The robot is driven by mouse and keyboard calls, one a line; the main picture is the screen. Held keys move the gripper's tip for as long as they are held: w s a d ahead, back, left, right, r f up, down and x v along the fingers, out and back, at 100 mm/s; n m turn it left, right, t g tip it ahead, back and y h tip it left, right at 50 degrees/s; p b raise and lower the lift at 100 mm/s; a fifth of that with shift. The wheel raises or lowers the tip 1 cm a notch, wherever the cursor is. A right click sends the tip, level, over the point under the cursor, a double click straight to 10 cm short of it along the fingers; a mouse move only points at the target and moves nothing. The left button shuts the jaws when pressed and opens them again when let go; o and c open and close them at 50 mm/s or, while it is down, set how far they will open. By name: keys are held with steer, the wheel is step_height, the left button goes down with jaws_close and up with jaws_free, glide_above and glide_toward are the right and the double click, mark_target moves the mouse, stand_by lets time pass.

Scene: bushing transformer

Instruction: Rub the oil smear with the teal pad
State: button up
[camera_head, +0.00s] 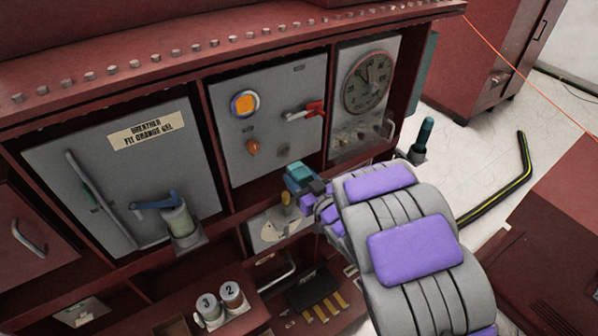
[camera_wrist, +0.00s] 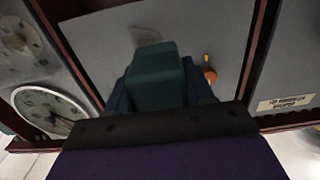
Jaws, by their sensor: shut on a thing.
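My gripper (camera_head: 314,190) is shut on the teal pad (camera_head: 298,174), in front of the lower part of the middle grey panel (camera_head: 262,170). In the wrist view the pad (camera_wrist: 158,78) stands out ahead of the fingers, and that panel (camera_wrist: 215,35) is behind it. A faint dark mark (camera_wrist: 146,35), which looks like the oil smear, shows on the panel just beyond the pad's end. A small dark mark (camera_head: 284,150) also shows in the head view, above the pad. I cannot tell whether the pad touches the panel.
The middle panel carries an orange button (camera_head: 245,103), a red-handled lever (camera_head: 305,111) and an orange knob (camera_head: 253,148). A round gauge (camera_head: 370,82) is at its right. A yellow-topped part (camera_head: 286,199) stands just below the pad. Two numbered cans (camera_head: 221,301) stand lower down.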

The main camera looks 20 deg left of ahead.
mark_target(289, 150)
steer(key=shift+f+x, duration=0.2)
steer(key=shift+x, duration=1.45)
steer(key=shift+f+x, duration=0.2)
steer(key=shift+x, duration=1.5)
steer(key=shift+x, duration=0.95)
steer(key=shift+d+r, duration=0.1)
steer(key=shift+w+d+p, duration=0.65)
steer(key=shift+w+d, duration=0.65)
steer(key=shift+w, duration=0.2)
steer(key=shift+w+a, duration=0.1)
